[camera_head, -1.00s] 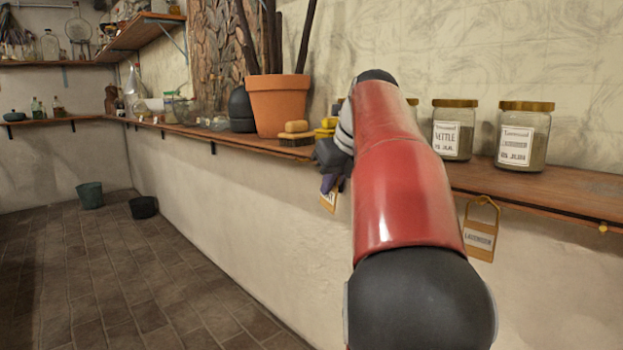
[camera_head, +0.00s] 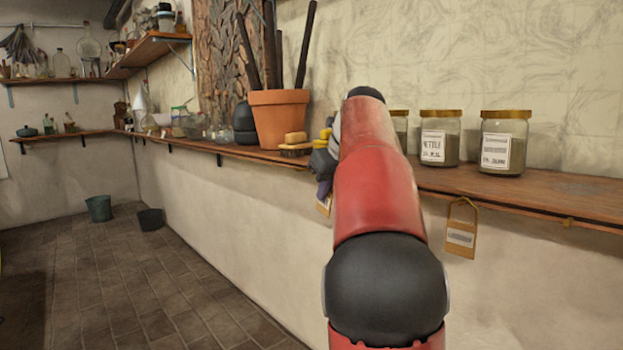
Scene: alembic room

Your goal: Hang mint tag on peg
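A tan tag with a pale label (camera_head: 461,238) hangs by its loop below the front edge of the shelf, right of my arm. A second tan tag (camera_head: 324,206) shows partly below my gripper, left of my arm; its writing is too small to read. I cannot tell which tag is the mint one. My gripper (camera_head: 322,178) is at the shelf's front edge and mostly hidden behind my red arm. I cannot tell whether its fingers are closed on the tag below it. A small brass peg (camera_head: 568,222) shows on the shelf edge at the right.
The wooden shelf (camera_head: 520,196) runs along the wall. On it stand glass jars with gold lids (camera_head: 500,142), a terracotta pot (camera_head: 279,118) and a brush (camera_head: 295,145). Buckets (camera_head: 99,208) stand on the floor at the left. The tiled floor in front is clear.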

